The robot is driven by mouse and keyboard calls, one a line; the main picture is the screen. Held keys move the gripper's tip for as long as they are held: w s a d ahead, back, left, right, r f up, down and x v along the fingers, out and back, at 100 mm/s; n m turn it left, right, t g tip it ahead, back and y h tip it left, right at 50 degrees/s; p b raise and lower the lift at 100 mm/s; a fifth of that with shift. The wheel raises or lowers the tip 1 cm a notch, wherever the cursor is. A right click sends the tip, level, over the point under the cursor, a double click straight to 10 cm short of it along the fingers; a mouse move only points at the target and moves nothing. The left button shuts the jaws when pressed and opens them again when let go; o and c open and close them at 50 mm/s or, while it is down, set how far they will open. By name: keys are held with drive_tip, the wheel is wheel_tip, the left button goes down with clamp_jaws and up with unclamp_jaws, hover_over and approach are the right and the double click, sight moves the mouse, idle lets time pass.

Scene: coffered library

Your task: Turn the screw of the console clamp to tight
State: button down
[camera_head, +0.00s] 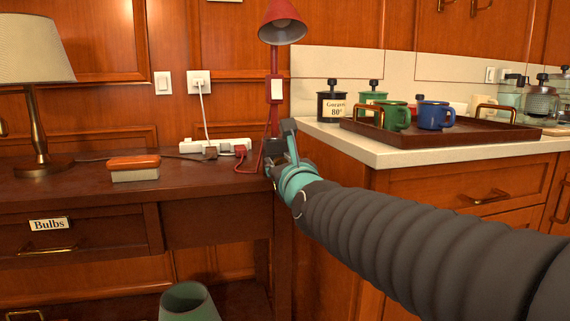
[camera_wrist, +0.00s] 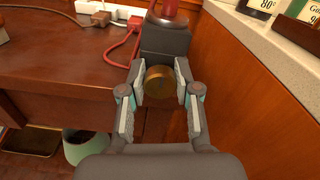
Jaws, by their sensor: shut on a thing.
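The clamp (camera_wrist: 166,42) is a dark grey block at the right end of the console table (camera_wrist: 60,70), with the red lamp's post rising from it. Its screw shows as a round brass knob (camera_wrist: 159,82) in the wrist view. My gripper (camera_wrist: 159,88) is shut on the brass knob, with one pad on its left and one on its right. In the head view my gripper (camera_head: 284,150) is at the table's right end, and it hides the knob and most of the clamp. The red lamp (camera_head: 282,24) stands upright above.
A white counter (camera_head: 450,146) with a brown tray (camera_head: 470,135) and mugs stands close on the right. A power strip (camera_head: 215,147) and cords lie at the table's back. An orange-topped box (camera_head: 134,170) sits on the table. A green bin (camera_head: 187,301) stands below.

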drive_tip(key=shift+r, duration=0.15)
drive_tip(key=c, duration=0.8)
unclamp_jaws()
drive_tip(key=shift+s+d, duration=0.15)
drive_tip(key=v, duration=1.1)
drive_tip(key=shift+s, duration=0.3)
